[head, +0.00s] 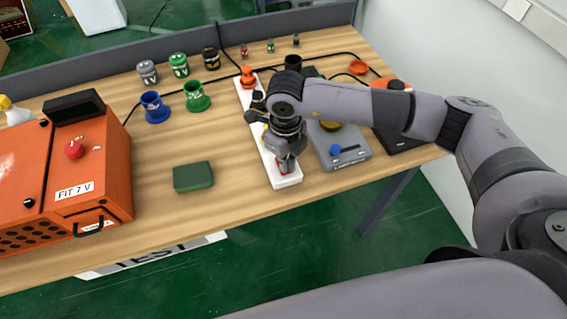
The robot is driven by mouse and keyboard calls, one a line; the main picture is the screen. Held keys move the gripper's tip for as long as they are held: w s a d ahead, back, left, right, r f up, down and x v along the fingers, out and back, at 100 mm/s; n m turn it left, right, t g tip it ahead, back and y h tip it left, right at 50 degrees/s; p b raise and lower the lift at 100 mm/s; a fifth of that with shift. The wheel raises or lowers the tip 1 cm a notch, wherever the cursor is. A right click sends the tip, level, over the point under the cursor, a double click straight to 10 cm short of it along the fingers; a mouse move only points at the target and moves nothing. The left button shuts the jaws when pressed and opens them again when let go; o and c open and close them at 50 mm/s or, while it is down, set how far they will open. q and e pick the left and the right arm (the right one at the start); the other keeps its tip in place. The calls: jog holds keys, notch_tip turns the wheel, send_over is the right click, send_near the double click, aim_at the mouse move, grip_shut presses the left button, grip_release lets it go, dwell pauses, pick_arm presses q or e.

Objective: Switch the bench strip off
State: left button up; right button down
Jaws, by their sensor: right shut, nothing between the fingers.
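The bench strip (253,131) is a long white power strip lying on the wooden bench. An orange plug (247,77) sits at its far end, with a black cable beside it. My right gripper (286,166) is shut and empty, pointing down over the strip's near end. A bit of red shows at its fingertips, apparently the strip's switch; the fingers hide most of it. I cannot tell whether they touch it or which way it is set. My left gripper is not in view.
A grey device with a blue knob (336,150) stands just right of the strip. A green block (193,177) lies to the left, and an orange machine (80,180) stands at the far left. Several coloured cups stand at the back. The bench between block and strip is clear.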

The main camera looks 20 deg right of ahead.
jog(key=shift+f, duration=0.2)
jog(key=shift+r, duration=0.2)
jog(key=shift+r+p, duration=0.35)
jog(key=shift+r, duration=0.25)
jog(key=shift+r+p, duration=1.25)
jog(key=shift+r, duration=1.5)
